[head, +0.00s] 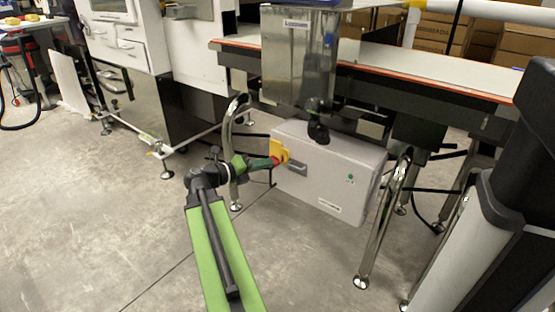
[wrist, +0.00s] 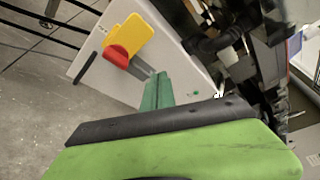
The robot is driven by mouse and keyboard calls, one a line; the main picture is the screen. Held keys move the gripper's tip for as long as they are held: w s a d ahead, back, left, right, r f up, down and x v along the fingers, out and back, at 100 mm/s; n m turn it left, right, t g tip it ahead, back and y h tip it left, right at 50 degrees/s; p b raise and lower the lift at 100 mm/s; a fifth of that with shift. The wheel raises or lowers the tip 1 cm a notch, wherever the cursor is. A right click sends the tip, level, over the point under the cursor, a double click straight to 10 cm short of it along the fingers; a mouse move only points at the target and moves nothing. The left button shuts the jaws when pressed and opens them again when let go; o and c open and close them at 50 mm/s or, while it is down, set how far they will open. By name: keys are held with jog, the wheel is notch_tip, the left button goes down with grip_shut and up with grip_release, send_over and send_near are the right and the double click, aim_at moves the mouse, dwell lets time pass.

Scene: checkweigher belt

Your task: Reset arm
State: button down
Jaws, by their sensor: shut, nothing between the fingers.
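My gripper (head: 268,163) reaches out to the right at the end of my green arm, in front of the grey control box under the belt. In the wrist view my gripper (wrist: 150,76) looks shut, with nothing held. Its tip points at a red knob (wrist: 117,56) on a yellow plate (wrist: 132,35) on the face of the box (wrist: 101,81). In the head view the yellow plate (head: 280,150) shows just beyond the fingertips, at the box's left side. I cannot tell whether the tip touches the knob.
The grey box (head: 325,185) has a green light and a dark handle slot. Shiny metal legs (head: 383,225) stand right of it and another (head: 231,150) left. The conveyor belt (head: 430,72) runs above. Concrete floor (head: 100,220) is clear at left.

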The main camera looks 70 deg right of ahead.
jog(key=shift+w+a, duration=0.2)
jog(key=shift+a, duration=0.15)
